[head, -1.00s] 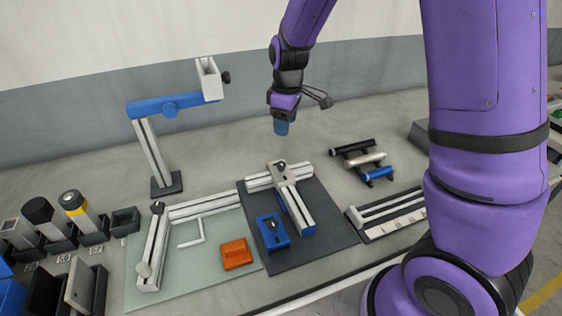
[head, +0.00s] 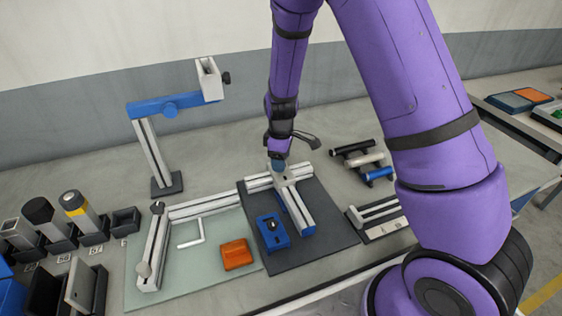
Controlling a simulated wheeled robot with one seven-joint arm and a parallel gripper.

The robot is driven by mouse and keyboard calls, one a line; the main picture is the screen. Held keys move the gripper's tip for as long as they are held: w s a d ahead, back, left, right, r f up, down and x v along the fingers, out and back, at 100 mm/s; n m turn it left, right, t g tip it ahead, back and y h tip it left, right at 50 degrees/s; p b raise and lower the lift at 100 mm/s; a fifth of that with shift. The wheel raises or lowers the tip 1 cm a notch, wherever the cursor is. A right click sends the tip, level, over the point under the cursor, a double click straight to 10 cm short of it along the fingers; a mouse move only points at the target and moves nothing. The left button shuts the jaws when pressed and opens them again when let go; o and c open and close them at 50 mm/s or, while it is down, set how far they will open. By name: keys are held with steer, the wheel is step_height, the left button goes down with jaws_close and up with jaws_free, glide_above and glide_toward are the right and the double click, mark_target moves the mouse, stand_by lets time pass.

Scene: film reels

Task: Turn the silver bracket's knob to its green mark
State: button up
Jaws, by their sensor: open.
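The silver bracket (head: 292,180) sits where two pale rails meet in a T on the dark mat (head: 334,238). Its dark knob is hidden behind my gripper, and no green mark can be made out. A blue bracket (head: 269,234) with a dark knob lies at the front left of the mat.
A blue-armed stand (head: 165,104) rises at the back left. A pale green mat (head: 205,272) with rails and an orange block (head: 236,254) lies to the left. Black, silver and blue cylinders (head: 352,146) rest on the right. Bare table lies behind the rails.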

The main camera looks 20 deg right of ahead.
steer(key=shift+f, duration=0.6)
steer(key=c, duration=0.9)
steer(key=shift+c, duration=0.2)
steer(key=shift+m, duration=0.6)
